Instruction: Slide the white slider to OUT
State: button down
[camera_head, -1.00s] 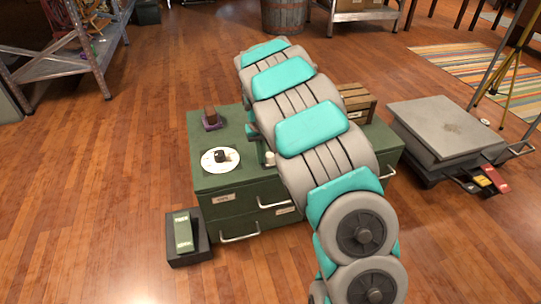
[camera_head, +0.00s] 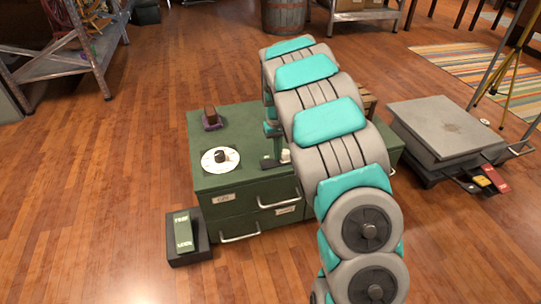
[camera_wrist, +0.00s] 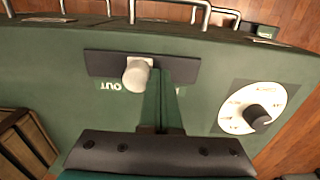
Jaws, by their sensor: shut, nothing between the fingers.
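The white slider (camera_wrist: 137,73) is a round knob near the middle of a dark plate (camera_wrist: 102,62) on the green cabinet top. An upside-down OUT label (camera_wrist: 108,86) lies beside the plate, to the left of the knob in the wrist view. My gripper (camera_wrist: 166,76) is shut and empty, its green fingers just right of the knob. They look close against it, but I cannot tell whether they touch. The fingers hide most of a second label. The head view shows the knob (camera_head: 285,156) beside the arm, which hides part of the plate.
The green cabinet (camera_head: 240,125) carries a white dial (camera_head: 209,164) with a dark knob and a brown switch on a purple base (camera_head: 212,124). A green rocker (camera_head: 183,231) stands on the floor left. A wooden crate (camera_wrist: 20,140) lies beside the slider area.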

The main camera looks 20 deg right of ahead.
aim_at(286, 151)
jog(key=shift+d, duration=1.55)
jog(key=shift+a, duration=0.1)
jog(key=shift+a, duration=0.95)
notch_tip(286, 151, up, 9)
jog(key=p, duration=0.2)
jog(key=shift+s, duration=0.1)
